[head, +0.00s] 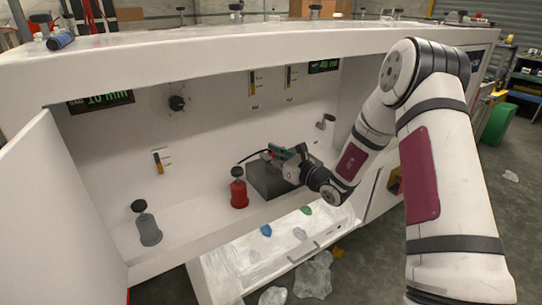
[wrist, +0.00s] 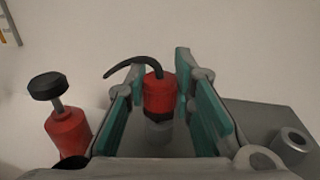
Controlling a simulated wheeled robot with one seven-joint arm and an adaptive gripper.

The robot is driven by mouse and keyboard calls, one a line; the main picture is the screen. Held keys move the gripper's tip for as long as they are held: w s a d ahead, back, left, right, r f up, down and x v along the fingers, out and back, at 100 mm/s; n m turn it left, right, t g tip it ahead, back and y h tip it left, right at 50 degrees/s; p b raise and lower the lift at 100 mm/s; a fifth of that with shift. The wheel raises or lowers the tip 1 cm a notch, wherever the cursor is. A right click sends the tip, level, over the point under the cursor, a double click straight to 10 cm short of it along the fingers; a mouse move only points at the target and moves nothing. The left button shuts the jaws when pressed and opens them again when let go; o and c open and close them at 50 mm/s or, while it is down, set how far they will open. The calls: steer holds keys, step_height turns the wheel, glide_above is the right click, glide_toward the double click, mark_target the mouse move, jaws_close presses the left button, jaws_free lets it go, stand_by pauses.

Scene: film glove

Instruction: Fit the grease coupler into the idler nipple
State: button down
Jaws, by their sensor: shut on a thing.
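The grease coupler (wrist: 159,96), a red cylinder with a dark lower band and a curved black hose, sits between the teal-lined fingers of my gripper (wrist: 161,72). My gripper (head: 288,155) is shut on it, above the dark grey block (head: 268,180) inside the white cabinet. The coupler looks roughly upright in the wrist view. A blurred grey shape shows below it; I cannot tell whether this is its lower end or a nipple. A grey round fitting with a dark hole (wrist: 293,139) stands on the block at right. I cannot tell which part is the idler nipple.
A red black-capped canister (head: 239,190) stands just left of the block; it also shows in the wrist view (wrist: 67,132). A grey black-capped canister (head: 148,228) stands farther left. An open door (head: 65,215) bounds the left.

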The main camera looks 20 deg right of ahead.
mark_target(271, 153)
steer(key=shift+r, duration=0.3)
steer(key=shift+r+p, duration=1.2)
steer(key=shift+r, duration=0.5)
steer(key=shift+r+p, duration=1)
steer(key=shift+r, duration=0.55)
